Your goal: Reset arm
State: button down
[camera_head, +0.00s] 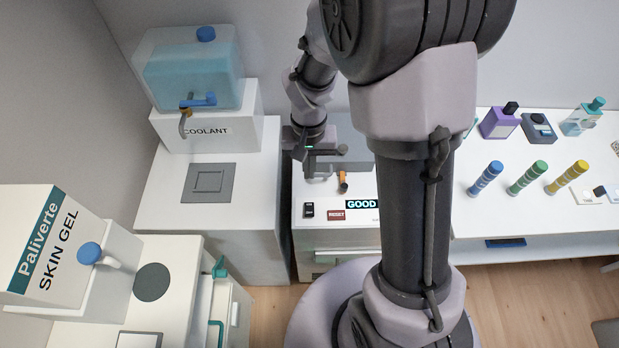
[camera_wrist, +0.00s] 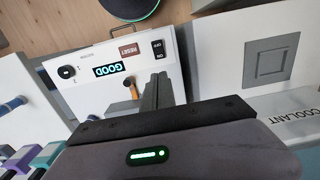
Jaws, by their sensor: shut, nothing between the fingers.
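My arm reaches down from the top in the head view, in front of the back wall. My gripper (camera_head: 309,168) is above the back of a white machine (camera_head: 305,237), left of its small orange lever (camera_head: 343,182). In the wrist view my gripper (camera_wrist: 155,92) is shut and empty, with the grey fingers together over the machine. The machine's display (camera_head: 361,204) reads GOOD. A red RESET button (camera_head: 336,215) and an ON/OFF switch (camera_head: 309,210) are beside it. My arm hides the machine's right side in the head view.
A coolant tank (camera_head: 195,80) on a white cabinet stands to the left. A Paliverte skin gel dispenser (camera_head: 62,250) is at the near left. On the right, a white table (camera_head: 480,225) bears several coloured cylinders and bottles. Wooden floor shows in front.

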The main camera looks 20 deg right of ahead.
jog(key=shift+w+r, duration=0.1)
jog(key=shift+r, duration=0.45)
jog(key=s+a+r+t+y+b, duration=0.1)
jog(key=s+a+r+t, duration=0.1)
jog(key=s+r, duration=0.5)
jog(key=s+a+r+t+b, duration=0.2)
jog(key=s+r+t, duration=0.2)
jog(key=s+r, duration=0.4)
notch_tip(320, 180, up, 3)
jog(key=shift+a+f+m+y, duration=0.1)
jog(key=shift+a+m+y, duration=0.1)
jog(key=shift+m+y, duration=0.2)
dwell(4.5)
